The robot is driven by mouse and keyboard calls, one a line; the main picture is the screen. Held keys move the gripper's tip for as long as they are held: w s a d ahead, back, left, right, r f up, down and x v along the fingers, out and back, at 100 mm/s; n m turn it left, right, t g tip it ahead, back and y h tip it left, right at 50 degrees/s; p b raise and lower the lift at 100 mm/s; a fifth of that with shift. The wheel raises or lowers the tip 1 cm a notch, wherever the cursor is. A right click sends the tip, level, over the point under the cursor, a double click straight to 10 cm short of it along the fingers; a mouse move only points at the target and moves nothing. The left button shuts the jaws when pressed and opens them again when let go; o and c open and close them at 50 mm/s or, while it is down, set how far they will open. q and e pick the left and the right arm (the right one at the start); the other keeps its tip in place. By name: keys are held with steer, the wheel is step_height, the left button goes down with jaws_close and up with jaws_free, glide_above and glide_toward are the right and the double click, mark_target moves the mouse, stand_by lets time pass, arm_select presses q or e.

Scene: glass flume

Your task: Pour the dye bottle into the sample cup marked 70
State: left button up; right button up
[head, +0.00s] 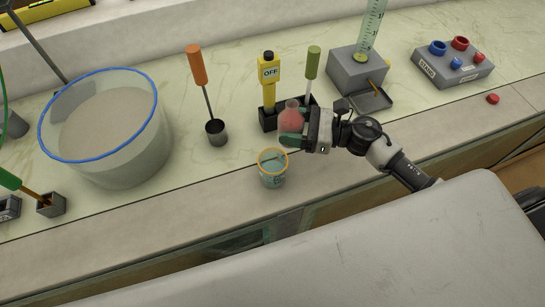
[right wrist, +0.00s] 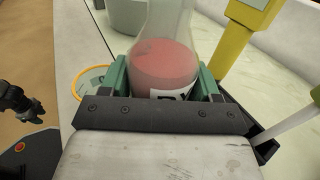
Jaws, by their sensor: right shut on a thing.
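My right gripper (head: 292,137) is shut on the dye bottle (head: 291,117), a clear flask with pinkish-red liquid. In the right wrist view the bottle (right wrist: 163,62) stands between the green fingers (right wrist: 162,82), and its white label is partly hidden by the gripper. It looks about upright. The sample cup (head: 272,180), clear with an orange rim and bluish contents, stands on the counter just in front and left of the bottle. Its marking is too small to read. In the right wrist view its rim (right wrist: 80,88) shows left of the gripper. A dark arm end, seemingly my left gripper (right wrist: 35,112), shows at the left there.
A yellow "OFF" post (head: 269,78) and a green-handled tool (head: 313,62) stand close behind the bottle. An orange-handled tool (head: 197,65) rests in a dark cup (head: 216,133). A large blue-rimmed tub (head: 130,150) is left. A grey block (head: 350,65) stands behind right.

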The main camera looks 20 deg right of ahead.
mark_target(299, 126)
steer(key=shift+s+a+r+n+h+p, duration=0.15)
steer(key=shift+r+n+h+p, duration=0.2)
steer(key=shift+n+p, duration=0.45)
steer(key=r+p, duration=0.1)
steer(key=r+n+p, duration=0.1)
steer(key=p, duration=0.1)
steer(key=shift+s+a+n+h, duration=0.15)
steer(key=shift+a+n+h, duration=0.05)
steer(key=shift+n+h, duration=0.1)
steer(key=n+p, duration=0.1)
steer(key=p, duration=0.1)
steer(key=n+h+p, duration=0.1)
steer(key=p, duration=0.1)
steer(key=shift+s+a+n+h, duration=0.25)
steer(key=shift+s+a+n, duration=0.05)
steer(key=shift+s+a, duration=0.1)
steer(key=shift+f, duration=0.1)
steer(key=shift+f+n, duration=0.2)
steer(key=shift+n, duration=0.1)
steer(key=shift+p, duration=0.3)
steer(key=shift+w+n+h+p, duration=0.1)
steer(key=shift+n+h+p, duration=0.2)
steer(key=shift+n+p, duration=0.2)
steer(key=shift+w+d+r+n+h+p, duration=0.2)
steer(key=shift+d+n+h+p, duration=0.15)
steer(key=shift+n+p, duration=0.4)
stand_by(1.4)
